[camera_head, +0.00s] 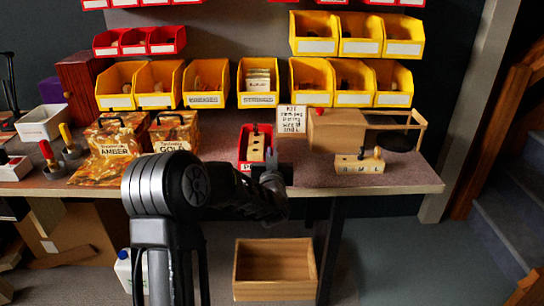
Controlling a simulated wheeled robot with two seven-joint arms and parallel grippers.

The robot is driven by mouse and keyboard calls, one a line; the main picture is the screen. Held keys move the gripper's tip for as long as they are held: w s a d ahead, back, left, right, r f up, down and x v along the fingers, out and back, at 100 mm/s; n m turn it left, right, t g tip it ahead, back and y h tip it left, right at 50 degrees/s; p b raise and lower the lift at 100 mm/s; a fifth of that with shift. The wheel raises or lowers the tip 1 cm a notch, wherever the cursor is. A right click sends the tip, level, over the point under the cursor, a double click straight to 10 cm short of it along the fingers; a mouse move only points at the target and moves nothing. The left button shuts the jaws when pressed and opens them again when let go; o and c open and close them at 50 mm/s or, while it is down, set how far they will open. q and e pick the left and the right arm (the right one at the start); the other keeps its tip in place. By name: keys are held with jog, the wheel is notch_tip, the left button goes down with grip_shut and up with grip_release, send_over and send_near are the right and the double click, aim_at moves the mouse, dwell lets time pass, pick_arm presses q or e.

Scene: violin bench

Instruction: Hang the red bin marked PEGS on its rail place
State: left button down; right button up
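A small red bin (242,148) stands on the bench top near its front edge, with light wooden pieces inside. Its white front label is mostly covered by my gripper, and only a first letter like P shows. My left gripper (271,160) is at the bin's front right, overlapping it in the picture. The fingers are small and dark, so I cannot tell whether they are shut on the bin's wall or touch it. Red bins (139,40) hang in the upper row at the left, with a bare stretch of wall (235,45) to their right. My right gripper does not show.
Yellow bins (205,83) hang low behind the bench, and more (339,33) hang upper right. A sign card (292,119), a wooden box frame (337,130) and a small block (359,163) stand to the right. Amber and gold boxes (174,131) stand left. A wooden crate (274,268) is on the floor.

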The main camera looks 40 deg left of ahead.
pick_arm(q)
jog(key=shift+r, duration=0.7)
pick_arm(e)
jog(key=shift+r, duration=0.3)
